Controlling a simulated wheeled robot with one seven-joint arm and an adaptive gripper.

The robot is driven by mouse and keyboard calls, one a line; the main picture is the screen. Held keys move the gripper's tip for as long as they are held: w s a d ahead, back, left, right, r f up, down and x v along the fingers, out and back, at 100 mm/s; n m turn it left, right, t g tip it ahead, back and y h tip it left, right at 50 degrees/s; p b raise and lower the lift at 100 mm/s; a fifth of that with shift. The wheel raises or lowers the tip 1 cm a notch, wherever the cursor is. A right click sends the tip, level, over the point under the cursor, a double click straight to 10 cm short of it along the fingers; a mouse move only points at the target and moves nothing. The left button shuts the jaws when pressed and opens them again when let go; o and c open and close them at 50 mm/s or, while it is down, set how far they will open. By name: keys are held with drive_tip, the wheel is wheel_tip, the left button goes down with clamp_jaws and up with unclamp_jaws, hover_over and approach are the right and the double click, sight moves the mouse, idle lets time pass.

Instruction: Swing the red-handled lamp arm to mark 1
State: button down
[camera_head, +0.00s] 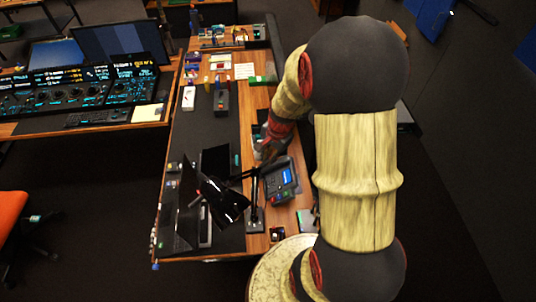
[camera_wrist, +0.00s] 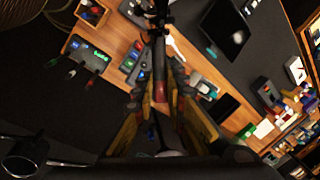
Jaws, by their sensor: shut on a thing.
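The red handle (camera_wrist: 160,92) of the lamp arm shows between my fingers in the wrist view. My gripper (camera_wrist: 158,100) is shut on it, with one finger on each side. The dark lamp arm (camera_wrist: 159,50) runs from the handle toward the top of the wrist view. In the head view my gripper (camera_head: 268,151) is low over the right part of the desk, partly hidden by my own arm. A black jointed arm (camera_head: 254,190) stands just below it there. I cannot make out mark 1 or any other mark in either view.
A grey device with a blue screen (camera_head: 281,178) stands close beside the black arm. Dark tilted panels (camera_head: 223,200) stand to the left. The long desk (camera_head: 205,125) carries small items at its far end. A console (camera_head: 80,88) stands at the left; dark floor lies right.

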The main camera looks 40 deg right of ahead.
drive_tip(key=shift+s, duration=0.1)
drive_tip(key=c, duration=1.9)
unclamp_jaws()
drive_tip(key=shift+o, duration=0.5)
drive_tip(key=shift+d+r, duration=0.1)
drive_tip(key=shift+r, duration=0.5)
wheel_tip(320, 180, up, 11)
drive_tip(key=s, duration=0.2)
drive_tip(key=shift+f, duration=0.2)
drive_tip(key=shift+s+d, duration=0.1)
